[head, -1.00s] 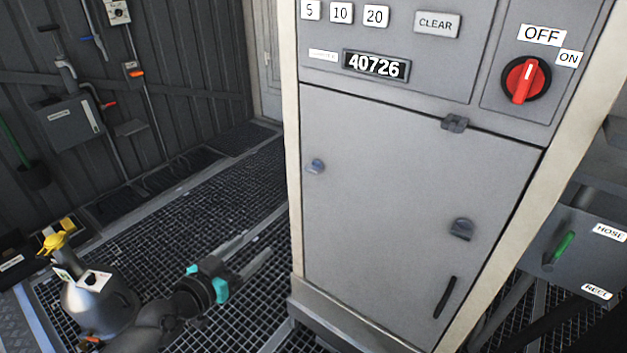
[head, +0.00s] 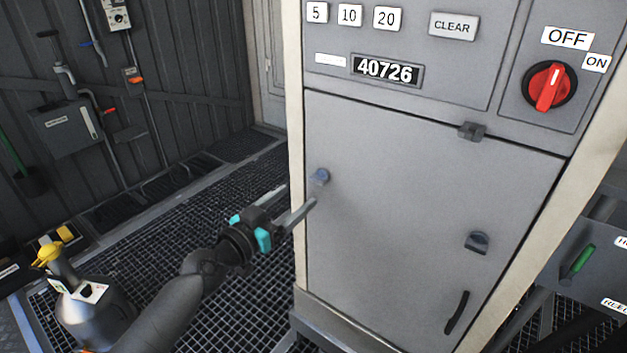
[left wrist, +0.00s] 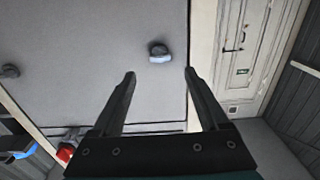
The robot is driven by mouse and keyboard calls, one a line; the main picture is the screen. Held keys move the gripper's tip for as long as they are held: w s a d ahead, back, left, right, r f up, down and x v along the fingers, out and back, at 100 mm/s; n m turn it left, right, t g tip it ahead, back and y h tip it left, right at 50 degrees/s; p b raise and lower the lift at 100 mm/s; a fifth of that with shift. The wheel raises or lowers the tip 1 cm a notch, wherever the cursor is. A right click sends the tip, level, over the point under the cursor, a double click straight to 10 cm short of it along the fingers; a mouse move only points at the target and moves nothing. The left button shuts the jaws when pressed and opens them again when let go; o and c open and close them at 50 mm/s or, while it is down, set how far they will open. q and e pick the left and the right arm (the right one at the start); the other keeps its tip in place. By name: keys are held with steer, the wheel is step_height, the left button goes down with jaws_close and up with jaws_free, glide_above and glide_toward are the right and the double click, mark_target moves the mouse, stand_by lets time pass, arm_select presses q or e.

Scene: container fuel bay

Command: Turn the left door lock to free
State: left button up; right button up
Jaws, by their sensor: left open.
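The left door lock is a small blue-grey knob (head: 319,177) at the upper left of the grey cabinet door (head: 400,215). It also shows in the left wrist view (left wrist: 159,52), ahead of and between the fingertips. My left gripper (head: 299,196) is open and empty, its fingers pointing at the lock from the lower left, apparently short of it. In the left wrist view the fingers (left wrist: 160,73) stand wide apart. A second lock knob (head: 477,242) is at the right of the door and shows at the left edge of the wrist view (left wrist: 9,71). My right gripper is not in view.
A red rotary switch (head: 549,86), a counter (head: 387,70) and buttons sit above the door. A black handle (head: 456,312) is low on it. A grey can with a yellow top (head: 93,315) stands on the grating at lower left.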

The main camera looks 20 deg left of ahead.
mark_target(315, 181)
arm_select(q)
steer(key=x, duration=0.7)
steer(key=shift+w+d+f, duration=0.1)
steer(key=shift+w+d, duration=0.05)
steer(key=shift+w, duration=0.15)
jaws_close()
stand_by(0.4)
